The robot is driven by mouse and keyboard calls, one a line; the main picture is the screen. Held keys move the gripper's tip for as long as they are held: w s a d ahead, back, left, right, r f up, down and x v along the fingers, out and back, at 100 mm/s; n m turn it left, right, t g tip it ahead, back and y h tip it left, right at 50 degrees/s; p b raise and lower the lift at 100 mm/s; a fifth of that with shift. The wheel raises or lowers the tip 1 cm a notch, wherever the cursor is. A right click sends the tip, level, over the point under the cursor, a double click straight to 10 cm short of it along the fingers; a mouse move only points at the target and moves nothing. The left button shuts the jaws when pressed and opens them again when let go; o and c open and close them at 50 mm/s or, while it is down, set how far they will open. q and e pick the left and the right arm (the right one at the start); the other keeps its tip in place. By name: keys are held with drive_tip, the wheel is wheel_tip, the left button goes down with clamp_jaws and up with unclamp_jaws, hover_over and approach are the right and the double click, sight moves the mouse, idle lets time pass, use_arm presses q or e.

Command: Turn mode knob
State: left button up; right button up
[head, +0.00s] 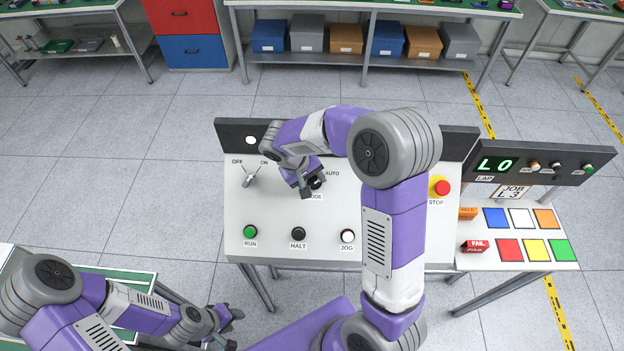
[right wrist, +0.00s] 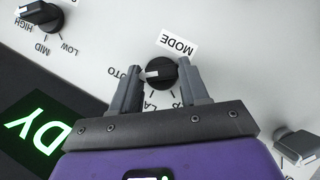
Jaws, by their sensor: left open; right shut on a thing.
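The mode knob (head: 316,183) is a small black knob on the sloped light-grey control panel (head: 275,212), largely covered by my right gripper in the head view. In the right wrist view the knob (right wrist: 162,73) sits between the two fingers under the MODE label. Its white mark points to the left, toward the partly hidden AUTO label. My right gripper (head: 309,190) is shut on the knob, one finger on each side, as the right wrist view (right wrist: 160,68) shows. My left gripper (head: 230,326) is open and empty at the lower left, away from the panel.
An OFF/ON switch (head: 250,179) is left of the knob. Green RUN (head: 250,232), black HALT (head: 298,234) and white JOG (head: 347,236) buttons line the front. A red STOP button (head: 439,187) is at right. Another knob (right wrist: 40,17) has LOW, MID and HIGH marks.

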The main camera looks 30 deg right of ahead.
drive_tip(key=shift+f+n, duration=0.1)
drive_tip(key=shift+n, duration=0.2)
drive_tip(key=n+h+b, duration=0.3)
drive_tip(key=n, duration=0.1)
drive_tip(key=shift+a+f, duration=0.15)
drive_tip(key=shift+a, duration=0.1)
drive_tip(key=n+t+h+b, duration=0.1)
drive_tip(key=n, duration=0.1)
drive_tip(key=n+t+h+b, duration=0.1)
drive_tip(key=n, duration=0.1)
drive_tip(key=shift+s+a+n, duration=0.1)
drive_tip(key=shift+s+n, duration=0.05)
drive_tip(key=shift+n, duration=0.25)
drive_tip(key=shift+h, duration=0.3)
drive_tip(key=o, duration=1.1)
drive_tip(key=shift+c, duration=0.2)
drive_tip(key=v, duration=0.7)
drive_tip(key=shift+a, duration=0.25)
drive_tip(key=shift+s, duration=0.1)
